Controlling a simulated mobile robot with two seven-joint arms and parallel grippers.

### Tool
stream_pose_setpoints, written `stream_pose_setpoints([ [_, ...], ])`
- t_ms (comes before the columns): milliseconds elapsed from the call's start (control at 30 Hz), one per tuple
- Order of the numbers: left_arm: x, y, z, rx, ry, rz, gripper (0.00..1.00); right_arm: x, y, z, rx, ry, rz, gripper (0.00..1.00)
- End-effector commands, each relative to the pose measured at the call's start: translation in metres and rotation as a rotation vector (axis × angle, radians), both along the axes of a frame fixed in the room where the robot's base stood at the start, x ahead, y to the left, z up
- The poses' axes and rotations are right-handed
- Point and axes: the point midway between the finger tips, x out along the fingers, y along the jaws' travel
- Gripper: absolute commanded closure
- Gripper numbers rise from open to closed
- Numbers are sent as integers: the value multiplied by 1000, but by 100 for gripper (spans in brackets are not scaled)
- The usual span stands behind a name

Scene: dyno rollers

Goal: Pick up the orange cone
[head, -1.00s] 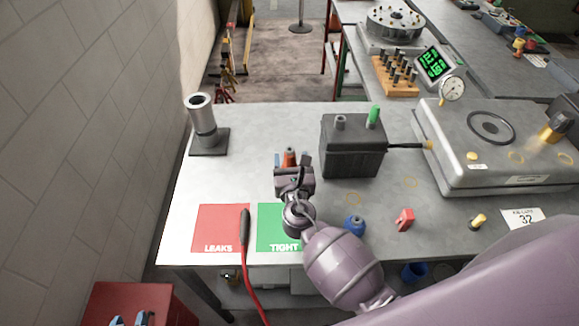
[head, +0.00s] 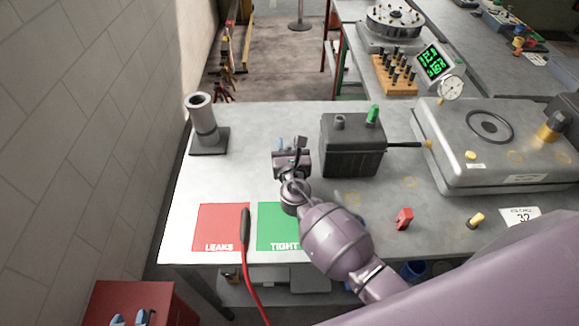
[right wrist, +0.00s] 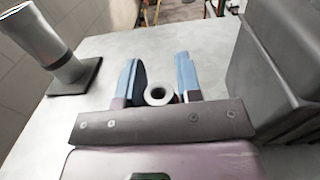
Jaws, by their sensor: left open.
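My right gripper (head: 290,144) is over the table, left of the dark grey box. In the right wrist view its blue fingers (right wrist: 158,85) are apart. A grey ring-shaped top with a dark hole (right wrist: 159,94) shows between them; I cannot tell whether it belongs to the cone. My left gripper (head: 131,318) shows only its blue fingertips, apart, at the bottom left edge, over a red cabinet.
The dark grey box (head: 352,146) stands close right of my right gripper. A grey cylinder on a square base (head: 205,125) stands to the left. Red (head: 221,226) and green (head: 275,220) mats lie in front. A red clip (head: 404,218) lies to the right.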

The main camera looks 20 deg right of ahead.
Motion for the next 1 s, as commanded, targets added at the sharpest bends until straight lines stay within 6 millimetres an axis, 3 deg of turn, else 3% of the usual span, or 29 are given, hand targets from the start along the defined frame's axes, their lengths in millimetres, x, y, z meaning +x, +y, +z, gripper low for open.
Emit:
stream_pose_setpoints([
  [33,0,0,0,0,0,0,57,0,0,0,0,0,0,82],
  [100,0,0,0,0,1,0,57,0,0,0,0,0,0,93],
  [367,-1,0,0,0,1,0,57,0,0,1,0,-1,0,93],
  [567,-1,0,-1,0,0,0,57,0,0,15,3,-3,-2,93],
  [767,0,0,-1,0,0,0,57,0,0,48,5,-5,-1,93],
  [1000,0,0,-1,0,-1,0,57,0,-1,107,1,-9,0,93],
])
